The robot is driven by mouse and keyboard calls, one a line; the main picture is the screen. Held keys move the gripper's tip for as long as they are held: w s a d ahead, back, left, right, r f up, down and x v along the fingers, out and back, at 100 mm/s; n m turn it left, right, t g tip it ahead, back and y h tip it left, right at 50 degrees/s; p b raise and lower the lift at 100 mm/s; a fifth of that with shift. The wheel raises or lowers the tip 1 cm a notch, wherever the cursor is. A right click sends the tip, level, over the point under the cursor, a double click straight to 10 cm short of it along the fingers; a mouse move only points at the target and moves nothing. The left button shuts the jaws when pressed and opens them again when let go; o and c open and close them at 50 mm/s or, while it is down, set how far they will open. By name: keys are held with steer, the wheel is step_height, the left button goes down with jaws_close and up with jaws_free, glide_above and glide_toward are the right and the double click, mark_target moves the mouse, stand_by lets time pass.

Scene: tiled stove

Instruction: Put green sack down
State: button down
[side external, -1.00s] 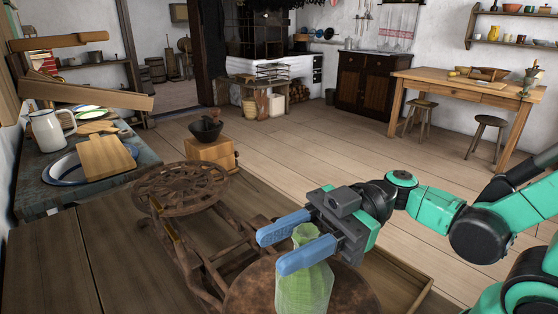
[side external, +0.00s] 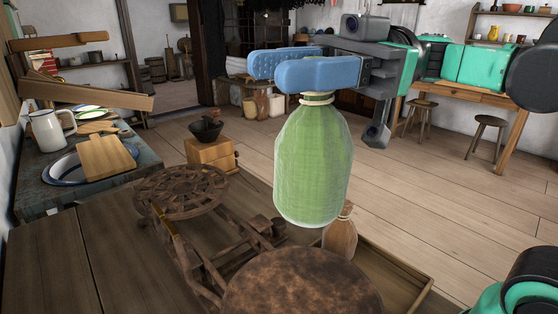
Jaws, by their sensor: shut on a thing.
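The green sack (side external: 314,165) hangs upright in the middle of the side view, tied at its narrow neck. My gripper (side external: 300,72), with blue fingers, is shut on the top of the sack above the neck. The gathered top is hidden between the fingers. The sack's bottom is clear of the round brown top (side external: 300,285) at the lower middle, which is bare.
A small brown sack or bottle (side external: 340,236) stands behind the round top.

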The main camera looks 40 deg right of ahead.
mark_target(293, 118)
step_height(293, 118, up, 4)
steer(key=shift+w+f, duration=0.1)
steer(key=shift+f, duration=0.15)
steer(key=w+d+f+m+t+h, duration=0.1)
steer(key=w+d+m+t, duration=0.2)
steer(key=w, duration=0.7)
steer(key=w+d+f+m+t+h, duration=0.1)
steer(key=w+d+t+h, duration=0.3)
steer(key=w, duration=0.6)
steer(key=w+d+m+t+y, duration=0.1)
steer(key=w+d+m+t, duration=0.3)
steer(key=w, duration=0.6)
steer(key=w+d+f+m+h, duration=0.1)
steer(key=w+d+f+h, duration=0.2)
steer(key=w+d+f, duration=0.5)
step_height(293, 118, down, 19)
steer(key=shift+s+f+t, duration=0.2)
steer(key=shift+t, duration=0.2)
steer(key=shift+f, duration=0.1)
